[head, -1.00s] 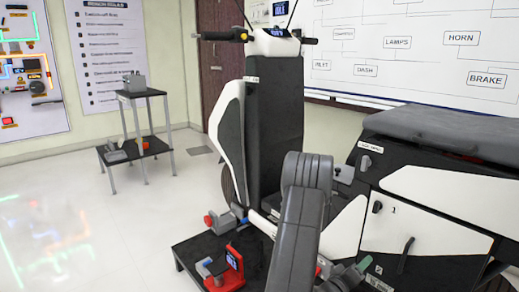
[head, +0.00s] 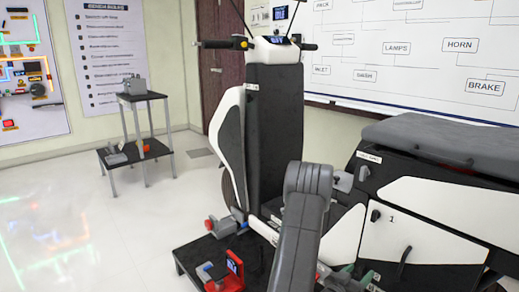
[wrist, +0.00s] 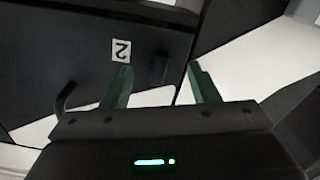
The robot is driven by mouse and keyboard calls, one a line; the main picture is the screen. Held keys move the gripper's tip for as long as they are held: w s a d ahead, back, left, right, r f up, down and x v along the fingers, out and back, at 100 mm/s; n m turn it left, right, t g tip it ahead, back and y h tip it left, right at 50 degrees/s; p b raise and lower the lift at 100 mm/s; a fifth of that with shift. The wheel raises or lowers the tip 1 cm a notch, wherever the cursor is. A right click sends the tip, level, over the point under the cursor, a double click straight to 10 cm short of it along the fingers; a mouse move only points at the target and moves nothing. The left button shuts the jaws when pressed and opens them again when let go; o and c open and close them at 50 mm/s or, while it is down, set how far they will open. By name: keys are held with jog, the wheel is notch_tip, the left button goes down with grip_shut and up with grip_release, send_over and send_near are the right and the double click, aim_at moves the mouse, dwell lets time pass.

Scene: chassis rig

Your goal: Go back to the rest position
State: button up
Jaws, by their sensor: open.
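My gripper (wrist: 159,70) shows in the wrist view with its two green fingers apart and nothing between them. Beyond the fingers is a dark panel (wrist: 60,45) with a label "2" and dark handles; I cannot tell whether the fingers touch it. The gripper is mostly hidden behind the arm there, low beside the white door (head: 425,225) marked 1.
A low black platform (head: 189,259) with a red device (head: 233,268) stands left of my arm. A two-tier stand (head: 140,98) is farther back. The dark seat (head: 450,138) lies to the right. The pale floor at left is clear.

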jog(key=shift+m+p, duration=0.8)
jog(key=shift+m, duration=0.8)
